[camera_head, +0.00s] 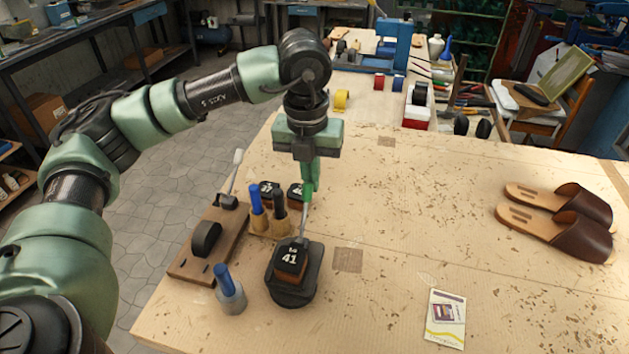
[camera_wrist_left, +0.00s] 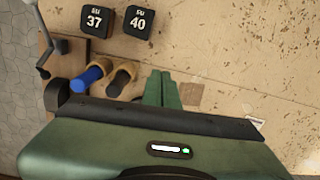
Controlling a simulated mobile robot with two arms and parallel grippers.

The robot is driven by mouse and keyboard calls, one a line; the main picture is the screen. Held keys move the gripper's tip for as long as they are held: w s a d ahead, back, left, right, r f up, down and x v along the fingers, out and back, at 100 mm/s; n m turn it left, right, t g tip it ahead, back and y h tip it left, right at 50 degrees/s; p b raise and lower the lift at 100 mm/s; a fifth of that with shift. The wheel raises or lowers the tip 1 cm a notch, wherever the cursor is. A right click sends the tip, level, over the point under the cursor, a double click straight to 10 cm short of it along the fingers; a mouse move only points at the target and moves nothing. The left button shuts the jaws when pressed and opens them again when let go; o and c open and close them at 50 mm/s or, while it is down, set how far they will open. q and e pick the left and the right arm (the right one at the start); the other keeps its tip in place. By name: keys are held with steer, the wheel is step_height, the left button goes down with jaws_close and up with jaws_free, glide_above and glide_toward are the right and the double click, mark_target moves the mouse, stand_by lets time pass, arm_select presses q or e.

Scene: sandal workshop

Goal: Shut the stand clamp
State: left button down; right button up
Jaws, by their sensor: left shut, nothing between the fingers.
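The stand (camera_head: 292,291) is a black rounded base near the table's front left, bearing a dark block marked 41 (camera_head: 291,260). My left gripper (camera_head: 307,174) points down directly above the stand, at the lever's top. Its fingers are shut with nothing between them; I cannot tell if they touch the lever. The shut fingers also show in the left wrist view (camera_wrist_left: 162,90), where the gripper body hides the stand. My right gripper is not in view.
A wooden board (camera_head: 188,267) with a black pad and a white-tipped lever stands left. Blue- and black-handled tools (camera_head: 257,205), blocks 37 (camera_wrist_left: 97,21) and 40 (camera_wrist_left: 138,22), and a blue-capped bottle (camera_head: 230,292) crowd nearby. Sandals (camera_head: 560,220) lie right; the table's middle is mostly clear.

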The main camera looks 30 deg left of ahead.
mark_target(304, 213)
arm_select(q)
steer(key=shift+g, duration=0.7)
steer(key=s+f, duration=0.1)
steer(key=s+d+f, duration=0.1)
steer(key=s, duration=0.1)
steer(key=shift+s+d+f, duration=0.1)
steer(key=shift+s+d, duration=0.05)
steer(key=shift+s, duration=0.1)
steer(key=shift+s+r, duration=0.55)
steer(key=shift+s, duration=0.25)
steer(key=r+p, duration=0.2)
steer(key=r, duration=0.2)
steer(key=shift+w+r+p, duration=0.2)
steer(key=shift+w+p, duration=0.15)
steer(key=shift+p, duration=0.05)
steer(key=shift+w+a+r+p, duration=0.15)
steer(key=shift+w+r+p, duration=0.1)
steer(key=shift+r+p, duration=0.25)
steer(key=shift+w+a+r+p, duration=0.1)
steer(key=shift+w+r+p, duration=0.15)
steer(key=shift+r, duration=0.4)
steer(key=shift+r+p, duration=0.3)
steer(key=shift+r, duration=0.3)
steer(key=shift+w+f, duration=0.1)
